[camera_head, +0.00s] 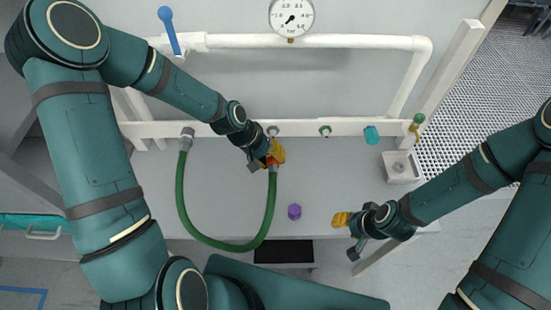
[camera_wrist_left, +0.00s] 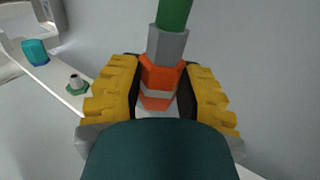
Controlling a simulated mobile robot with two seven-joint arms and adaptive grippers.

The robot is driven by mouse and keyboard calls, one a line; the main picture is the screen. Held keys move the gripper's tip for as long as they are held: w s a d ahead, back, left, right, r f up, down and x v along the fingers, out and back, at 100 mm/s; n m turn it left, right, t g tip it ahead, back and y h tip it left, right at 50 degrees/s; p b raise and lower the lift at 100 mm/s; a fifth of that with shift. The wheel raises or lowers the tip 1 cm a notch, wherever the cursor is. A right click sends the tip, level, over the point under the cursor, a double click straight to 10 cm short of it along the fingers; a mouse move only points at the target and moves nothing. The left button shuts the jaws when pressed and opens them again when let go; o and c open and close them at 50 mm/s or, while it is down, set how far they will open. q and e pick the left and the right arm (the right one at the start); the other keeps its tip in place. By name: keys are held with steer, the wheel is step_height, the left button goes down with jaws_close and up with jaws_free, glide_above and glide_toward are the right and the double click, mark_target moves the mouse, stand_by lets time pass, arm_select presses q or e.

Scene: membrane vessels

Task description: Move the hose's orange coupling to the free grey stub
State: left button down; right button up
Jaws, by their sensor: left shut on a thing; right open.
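The orange coupling (camera_wrist_left: 160,75) is on the end of the green hose (camera_head: 225,247), below a grey collar (camera_wrist_left: 168,45). My left gripper (camera_head: 266,160) is shut on the coupling, with its yellow fingers on both sides in the left wrist view. The hose's other end joins a grey fitting (camera_head: 187,134) at the left of the white rail. A grey stub (camera_head: 273,130) shows on the rail just above my left gripper. The gripper hides the gap there, so I cannot tell whether coupling and stub touch. My right gripper (camera_head: 346,236) is open and empty at the table's front edge.
Right along the rail (camera_head: 300,128) are a green stub (camera_head: 325,131), a teal cap (camera_head: 372,135) and a brass valve (camera_head: 416,122). A purple piece (camera_head: 294,211) lies on the table. A gauge (camera_head: 291,17) and blue-handled valve (camera_head: 168,30) sit on the upper pipe.

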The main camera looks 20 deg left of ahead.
steer(key=shift+r, duration=0.25)
arm_select(q)
steer(key=shift+w+a, duration=0.2)
steer(key=shift+w, duration=0.6)
steer(key=shift+w+a, duration=0.2)
steer(key=shift+w, duration=0.55)
steer(key=shift+w+a, duration=0.2)
steer(key=shift+w, duration=0.6)
arm_select(e)
steer(key=shift+f, duration=0.15)
steer(key=shift+f, duration=0.15)
arm_select(q)
steer(key=shift+w+a, duration=0.2)
steer(key=shift+w, duration=0.4)
steer(key=shift+w+a, duration=0.15)
steer(key=shift+w, duration=0.45)
arm_select(e)
steer(key=shift+f, duration=0.1)
arm_select(q)
steer(key=c, duration=0.6)
jaws_free()
steer(key=v, duration=0.7)
steer(key=shift+r, duration=0.25)
steer(key=shift+a, duration=0.1)
arm_select(e)
steer(key=shift+f, duration=0.1)
